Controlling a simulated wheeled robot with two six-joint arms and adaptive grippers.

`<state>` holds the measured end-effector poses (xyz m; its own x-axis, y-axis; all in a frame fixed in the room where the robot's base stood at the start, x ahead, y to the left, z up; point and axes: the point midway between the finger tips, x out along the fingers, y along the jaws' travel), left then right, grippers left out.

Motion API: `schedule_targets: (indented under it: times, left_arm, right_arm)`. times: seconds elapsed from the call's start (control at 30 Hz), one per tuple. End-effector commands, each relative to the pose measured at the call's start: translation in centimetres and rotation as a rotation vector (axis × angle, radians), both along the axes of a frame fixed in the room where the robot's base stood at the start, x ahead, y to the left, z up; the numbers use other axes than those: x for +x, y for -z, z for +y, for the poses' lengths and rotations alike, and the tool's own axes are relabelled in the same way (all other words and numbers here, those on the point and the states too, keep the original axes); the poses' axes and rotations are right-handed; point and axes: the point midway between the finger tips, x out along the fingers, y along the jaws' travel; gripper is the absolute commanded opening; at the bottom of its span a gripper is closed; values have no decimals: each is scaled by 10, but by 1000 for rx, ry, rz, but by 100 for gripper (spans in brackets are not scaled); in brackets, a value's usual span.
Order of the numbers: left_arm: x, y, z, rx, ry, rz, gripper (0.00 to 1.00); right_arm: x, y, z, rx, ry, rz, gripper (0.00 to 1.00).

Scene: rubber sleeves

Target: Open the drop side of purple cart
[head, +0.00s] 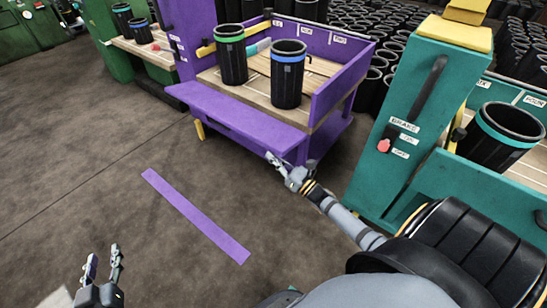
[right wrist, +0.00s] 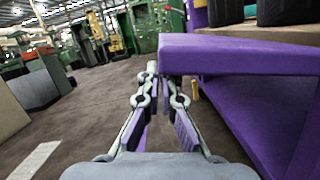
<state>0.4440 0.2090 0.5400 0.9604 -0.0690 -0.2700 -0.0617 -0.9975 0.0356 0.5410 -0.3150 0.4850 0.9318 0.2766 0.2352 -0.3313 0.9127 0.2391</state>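The purple cart (head: 330,75) stands at the upper middle of the head view. Its front drop side (head: 240,122) lies folded outward, about level with the deck, and also shows in the right wrist view (right wrist: 240,55). Two black sleeves, one with a green band (head: 231,58) and one with a blue band (head: 287,78), stand upright on the wooden deck. My right gripper (head: 276,164) is near the drop side's right end. Its fingers (right wrist: 162,88) are apart with nothing seen between them; contact with the panel is unclear. My left gripper (head: 103,264) is open and empty, low over the floor.
A teal cart (head: 425,110) with a brake lever and a banded sleeve (head: 500,135) stands close on the right. A green cart (head: 110,40) is at the back left. A purple floor stripe (head: 195,215) marks otherwise clear floor in front. Many black sleeves stand behind.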

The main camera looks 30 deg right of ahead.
Motion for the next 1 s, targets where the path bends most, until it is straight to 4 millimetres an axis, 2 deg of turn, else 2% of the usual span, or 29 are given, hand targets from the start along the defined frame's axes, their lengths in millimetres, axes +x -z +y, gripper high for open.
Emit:
schedule_targets:
  times: [0.2, 0.4, 0.6, 1.0]
  left_arm:
    - [-32, 56, -3, -7, 12, 247, 40]
    - [-57, 88, -6, -13, 22, 401, 40]
    - [-65, 97, -6, -15, 26, 444, 40]
    - [-61, 94, -6, -14, 23, 420, 40]
  right_arm:
    - [1, -7, -1, 27, 1, 8, 0]
    - [1, -10, -1, 42, 1, 13, 0]
    - [1, -10, -1, 46, 1, 15, 0]
    - [1, -8, -1, 46, 1, 15, 0]
